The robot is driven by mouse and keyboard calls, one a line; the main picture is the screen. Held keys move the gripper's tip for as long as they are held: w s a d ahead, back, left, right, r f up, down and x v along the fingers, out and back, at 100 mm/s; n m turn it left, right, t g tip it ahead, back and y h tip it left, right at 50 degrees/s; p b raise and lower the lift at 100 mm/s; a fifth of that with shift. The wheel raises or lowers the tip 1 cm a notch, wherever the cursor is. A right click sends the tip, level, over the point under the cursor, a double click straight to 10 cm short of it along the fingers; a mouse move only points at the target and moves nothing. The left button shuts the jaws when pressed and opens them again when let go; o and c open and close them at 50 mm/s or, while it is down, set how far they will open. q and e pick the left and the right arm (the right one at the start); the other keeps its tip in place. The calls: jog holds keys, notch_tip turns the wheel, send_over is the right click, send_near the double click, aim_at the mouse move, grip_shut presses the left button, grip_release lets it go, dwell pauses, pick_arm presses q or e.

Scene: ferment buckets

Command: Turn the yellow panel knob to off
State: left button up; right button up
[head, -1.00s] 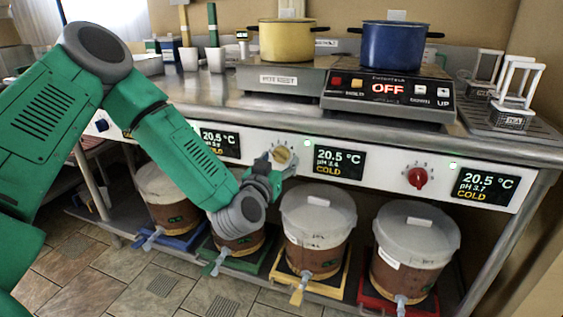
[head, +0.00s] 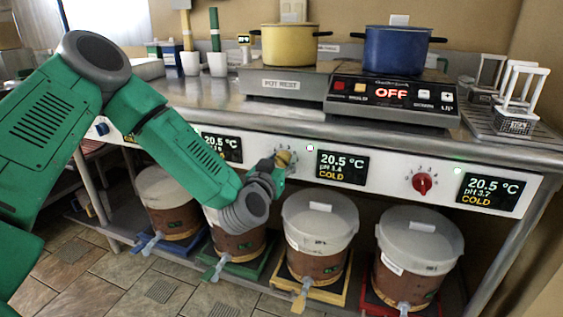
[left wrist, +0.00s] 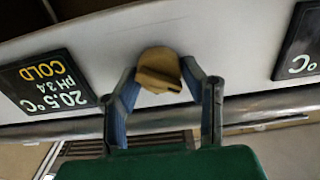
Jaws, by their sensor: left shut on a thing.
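The yellow knob (head: 283,158) is on the white panel strip (head: 388,180) along the bench front, left of a display reading 20.5 °C, pH 3.4, COLD (head: 342,168). My left gripper (head: 277,167) is at this knob and partly covers it in the head view. In the left wrist view, the fingers of the left gripper (left wrist: 160,85) stand on both sides of the yellow knob (left wrist: 158,70), shut on it. The knob's raised ridge shows there, but I cannot read its setting. My right gripper is not in view.
A red knob (head: 422,183) sits farther right on the panel. Lidded buckets, including one on a yellow tray (head: 316,296), stand below on a low shelf. A yellow pot (head: 288,45) and a blue pot (head: 393,52) stand on the bench above.

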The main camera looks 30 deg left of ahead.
pick_arm(q)
jog(key=shift+n+p, duration=0.35)
jog(key=shift+n, duration=1.15)
jog(key=shift+a+n, duration=0.15)
jog(key=shift+n, duration=1.85)
jog(key=o, duration=1.1)
jog(key=shift+a, duration=0.1)
jog(key=shift+s+d+f, duration=0.1)
jog(key=shift+s+d, duration=0.1)
jog(key=shift+s, duration=0.3)
jog(key=v, duration=1.1)
jog(key=shift+f, duration=0.1)
